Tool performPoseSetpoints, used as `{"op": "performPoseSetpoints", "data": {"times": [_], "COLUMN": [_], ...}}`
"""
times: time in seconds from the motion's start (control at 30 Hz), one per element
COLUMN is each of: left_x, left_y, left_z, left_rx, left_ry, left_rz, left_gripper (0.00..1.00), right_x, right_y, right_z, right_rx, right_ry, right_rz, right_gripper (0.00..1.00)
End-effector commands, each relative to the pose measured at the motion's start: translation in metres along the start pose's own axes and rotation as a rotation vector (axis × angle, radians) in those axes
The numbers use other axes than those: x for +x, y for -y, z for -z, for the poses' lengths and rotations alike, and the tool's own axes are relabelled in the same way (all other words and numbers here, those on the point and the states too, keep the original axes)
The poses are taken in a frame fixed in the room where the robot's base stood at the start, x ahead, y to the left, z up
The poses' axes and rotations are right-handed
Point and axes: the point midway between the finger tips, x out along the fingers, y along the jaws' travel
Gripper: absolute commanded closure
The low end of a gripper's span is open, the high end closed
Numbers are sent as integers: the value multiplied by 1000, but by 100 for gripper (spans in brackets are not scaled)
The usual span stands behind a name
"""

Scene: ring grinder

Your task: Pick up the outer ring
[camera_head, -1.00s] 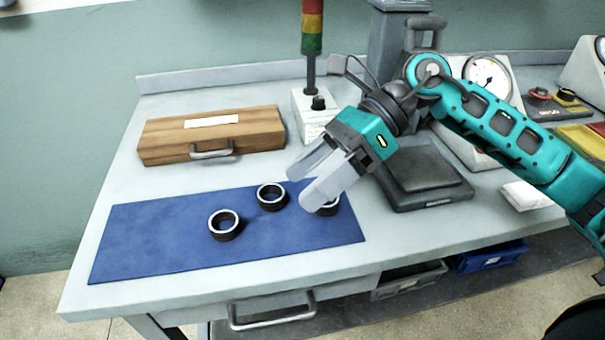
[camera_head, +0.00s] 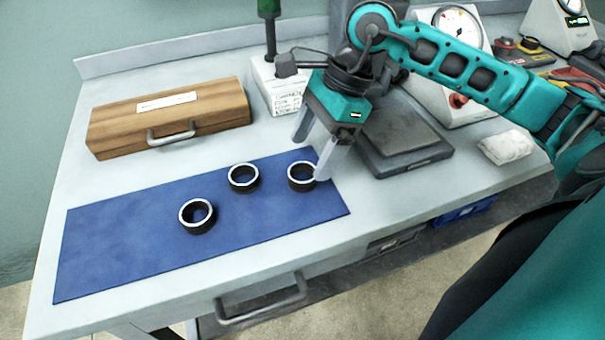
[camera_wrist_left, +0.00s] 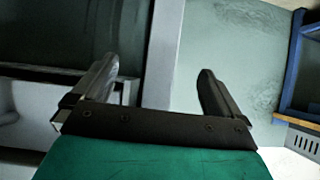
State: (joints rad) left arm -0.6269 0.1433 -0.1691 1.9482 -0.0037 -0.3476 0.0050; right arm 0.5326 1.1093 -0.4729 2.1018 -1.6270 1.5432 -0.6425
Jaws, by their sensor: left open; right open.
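Three black rings with bright rims lie on the blue mat (camera_head: 130,245) in the head view: a left ring (camera_head: 197,217), a middle ring (camera_head: 243,179) and a right ring (camera_head: 300,178). I cannot tell which one the task calls the outer ring. My right gripper (camera_head: 314,156) is open, with its fingers pointing down at the right ring; one fingertip is at that ring's right side and partly covers it. Whether it touches cannot be told. My left gripper (camera_wrist_left: 158,88) shows only in the left wrist view, open and empty, away from the rings.
A wooden case (camera_head: 170,117) stands behind the mat. A white packet (camera_head: 507,147) lies at the right. The mat's left part is clear.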

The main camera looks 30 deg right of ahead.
Motion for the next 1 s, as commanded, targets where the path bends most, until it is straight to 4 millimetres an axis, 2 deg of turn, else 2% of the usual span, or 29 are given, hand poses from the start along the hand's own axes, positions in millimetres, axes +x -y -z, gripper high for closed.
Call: {"op": "performPoseSetpoints", "data": {"times": [0.1,0.23,0.57,1.0], "left_x": [-1,0,1,1], "left_y": [0,1,3,3], "left_z": [2,2,4,4], "left_rx": [0,0,1,2], "left_ry": [-2,-4,-9,-11], "left_rz": [1,1,6,7], "left_gripper": [0,0,0,0], "right_x": [20,37,43,42], "right_y": [-3,-2,-2,-2], "right_z": [3,2,3,3], "right_rx": [2,1,0,0], "right_ry": [0,2,0,0], "right_rz": [-6,-4,-1,-1], "right_gripper": [15,15,16,58]}}
